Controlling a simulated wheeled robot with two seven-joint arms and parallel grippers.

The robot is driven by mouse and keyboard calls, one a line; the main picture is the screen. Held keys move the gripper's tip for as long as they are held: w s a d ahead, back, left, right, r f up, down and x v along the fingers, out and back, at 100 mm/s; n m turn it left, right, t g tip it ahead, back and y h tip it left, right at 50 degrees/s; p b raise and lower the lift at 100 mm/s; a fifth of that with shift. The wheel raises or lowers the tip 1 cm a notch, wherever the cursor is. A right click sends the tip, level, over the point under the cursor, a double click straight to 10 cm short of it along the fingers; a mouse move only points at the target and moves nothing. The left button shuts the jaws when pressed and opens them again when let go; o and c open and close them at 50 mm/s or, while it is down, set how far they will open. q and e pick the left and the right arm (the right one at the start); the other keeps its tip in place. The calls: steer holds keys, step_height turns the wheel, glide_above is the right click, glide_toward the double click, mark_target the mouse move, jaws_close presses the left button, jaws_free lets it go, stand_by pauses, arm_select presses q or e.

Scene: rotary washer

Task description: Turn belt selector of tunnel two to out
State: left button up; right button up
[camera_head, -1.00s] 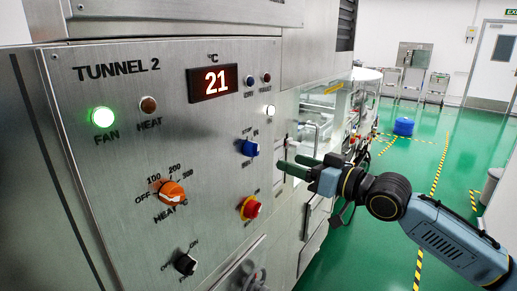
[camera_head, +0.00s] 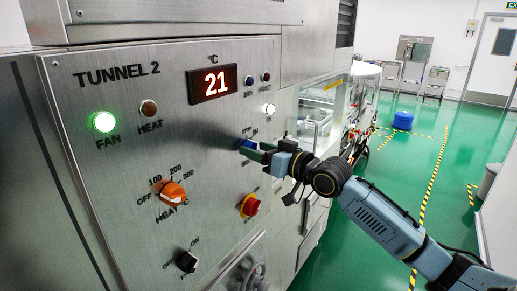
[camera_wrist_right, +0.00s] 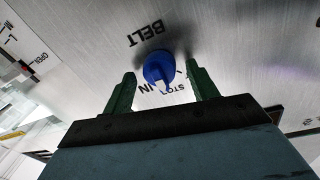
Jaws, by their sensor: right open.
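The tunnel two panel (camera_head: 100,170) carries the belt selector, a blue knob (camera_head: 247,142). In the head view it is mostly hidden by my right gripper (camera_head: 243,149). In the right wrist view the blue knob (camera_wrist_right: 158,67) sits below the inverted word BELT, with IN and STOP lettering by its lower side. Its exact setting is hard to tell. My right gripper (camera_wrist_right: 160,77) is open, with one green finger on each side of the knob and gaps visible between fingers and knob. My left gripper is not in view.
Below the selector is a red knob on a yellow base (camera_head: 250,205). An orange heat knob (camera_head: 173,193) and a black knob (camera_head: 187,261) are on the same panel. A display (camera_head: 213,83) reads 21. The green fan lamp (camera_head: 103,121) is lit.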

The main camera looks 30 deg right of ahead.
steer(key=shift+w, duration=0.1)
steer(key=c, duration=1)
